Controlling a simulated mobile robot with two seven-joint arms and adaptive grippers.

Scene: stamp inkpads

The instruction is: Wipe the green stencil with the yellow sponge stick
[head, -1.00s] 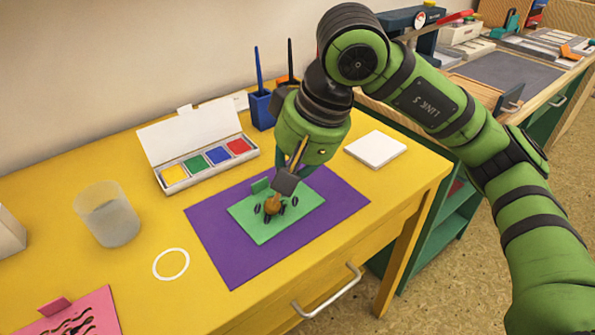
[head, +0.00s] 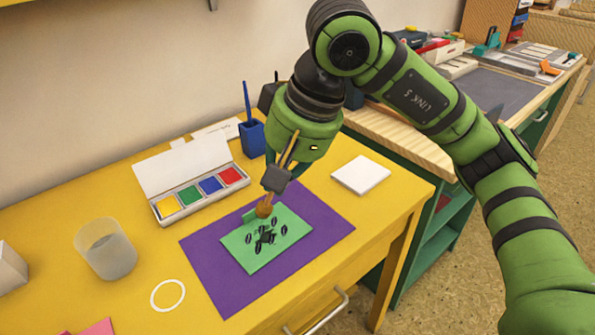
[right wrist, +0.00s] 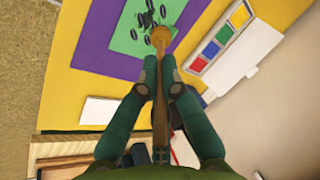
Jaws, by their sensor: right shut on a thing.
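The green stencil (head: 252,262) lies on a purple mat (head: 207,262), with dark oval cutouts and an upright green tab on its far edge. My right gripper (head: 275,180) is shut on the yellow sponge stick, whose rounded orange-yellow sponge head (head: 264,210) is at the stencil's far edge, by the tab. In the right wrist view the stick (right wrist: 160,105) runs between the fingers (right wrist: 160,75), with its head (right wrist: 161,36) over the edge of the stencil (right wrist: 125,40). I cannot tell whether the head touches it. My left gripper is not in view.
An open paint box (head: 195,208) with colored pads stands behind left of the mat. A cup (head: 106,248) and white ring (head: 167,295) are at left. A white block (head: 360,175) lies at right. A blue brush holder (head: 252,138) stands behind.

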